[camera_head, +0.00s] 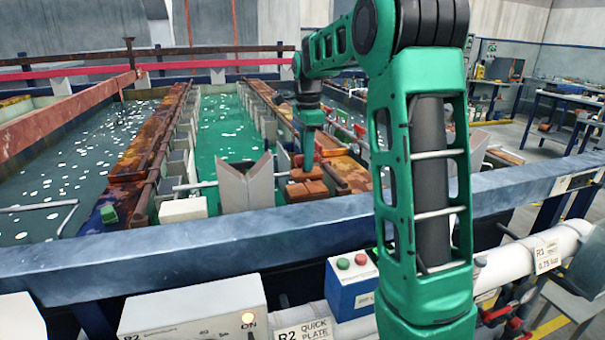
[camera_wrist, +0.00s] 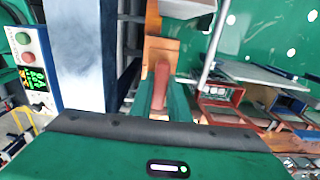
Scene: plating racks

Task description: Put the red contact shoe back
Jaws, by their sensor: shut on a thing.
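The red contact shoe (camera_wrist: 161,76) shows in the wrist view as a narrow red piece between my two green fingers. My gripper (camera_wrist: 161,98) is shut on it. An orange, copper-like block (camera_wrist: 157,48) lies just beyond the shoe; I cannot tell whether they touch. In the head view my gripper (camera_head: 308,163) points down at the near end of the right-hand tank walkway. Reddish-brown blocks (camera_head: 306,190) sit right under it, and I cannot separate the shoe from them there.
A green tank (camera_head: 225,135) with pale V-shaped plates (camera_head: 246,186) lies left of my gripper. A blue-grey rail (camera_head: 190,245) crosses in front. A blue button box (camera_head: 350,284) stands below the rail. A green block (camera_head: 108,214) sits on the left walkway.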

